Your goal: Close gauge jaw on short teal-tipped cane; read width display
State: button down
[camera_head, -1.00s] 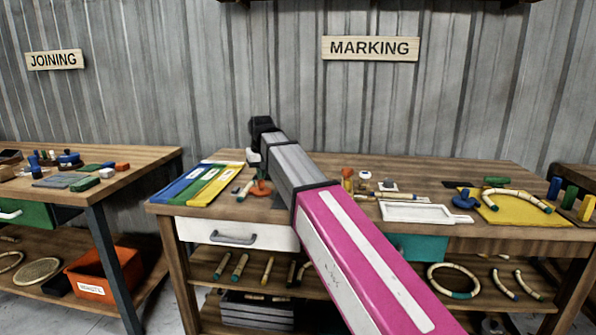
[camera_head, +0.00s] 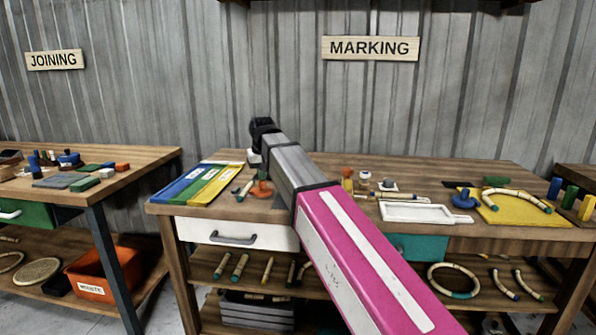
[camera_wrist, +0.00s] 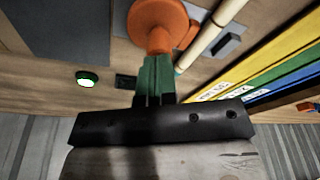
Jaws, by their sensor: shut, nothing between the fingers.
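In the wrist view my gripper (camera_wrist: 157,64) has its green fingers together, with nothing seen between them. Their tips are just below an orange round-headed piece (camera_wrist: 160,22), possibly the gauge's jaw or knob; contact cannot be told. A short pale cane (camera_wrist: 213,28) lies to the right beside a small grey block (camera_wrist: 228,45), with a teal end towards my fingers. In the head view the cane (camera_head: 246,188) and the orange piece (camera_head: 261,189) lie on the marking bench, left of my arm. My fingertips are not clear there. No width reading is legible.
Blue, green and yellow labelled strips (camera_head: 203,184) lie left of the cane. A small disc with a green rim (camera_wrist: 87,78) and a dark block (camera_wrist: 126,82) sit nearby. A white tray (camera_head: 418,213) and yellow mat (camera_head: 522,209) lie to the right of my arm.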

aim_at(254, 190)
jog(key=shift+w+a+f, duration=0.1)
jog(key=shift+w+a, duration=0.05)
jog(key=shift+a, duration=1.4)
dwell(2.7)
notch_tip(254, 190, up, 7)
dwell(1.3)
